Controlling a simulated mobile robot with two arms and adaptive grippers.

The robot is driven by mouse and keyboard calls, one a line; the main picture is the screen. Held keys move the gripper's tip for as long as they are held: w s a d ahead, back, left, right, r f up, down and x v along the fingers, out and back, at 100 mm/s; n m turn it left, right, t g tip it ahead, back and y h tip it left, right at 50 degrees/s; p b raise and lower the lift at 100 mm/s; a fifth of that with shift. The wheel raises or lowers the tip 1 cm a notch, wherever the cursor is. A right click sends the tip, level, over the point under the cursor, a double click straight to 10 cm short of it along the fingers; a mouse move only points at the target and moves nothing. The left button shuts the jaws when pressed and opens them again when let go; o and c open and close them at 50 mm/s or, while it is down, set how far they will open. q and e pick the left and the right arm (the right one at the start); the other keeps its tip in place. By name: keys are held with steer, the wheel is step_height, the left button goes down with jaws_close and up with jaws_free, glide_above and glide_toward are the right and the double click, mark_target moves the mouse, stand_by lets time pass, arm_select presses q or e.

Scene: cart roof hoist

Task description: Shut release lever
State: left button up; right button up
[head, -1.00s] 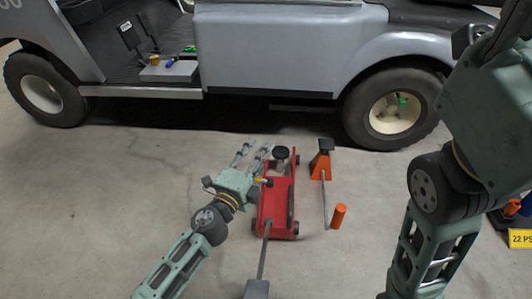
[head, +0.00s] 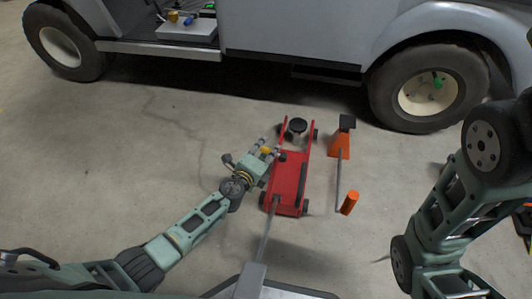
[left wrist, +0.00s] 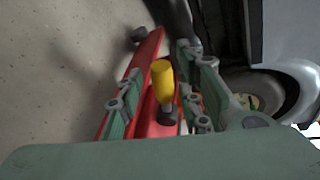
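The release lever with its yellow grip (head: 266,151) is on the left side of the red floor jack (head: 288,180). In the left wrist view the yellow grip (left wrist: 162,82) stands up from a dark base on the red jack body (left wrist: 150,122). My left gripper (head: 270,147) is beside the jack's left side. Its two fingers stand apart with the yellow grip between them, and gaps show on both sides in the left wrist view (left wrist: 158,90). Whether either finger touches the grip is not clear. My right gripper is not in view.
The jack's long handle (head: 266,232) comes toward me. The grey cart (head: 290,35) is behind, with a wheel (head: 427,92). The floor at left is clear.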

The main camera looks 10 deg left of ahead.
arm_select(q)
steer(key=shift+c, duration=0.3)
jaws_close()
steer(key=shift+f, duration=0.1)
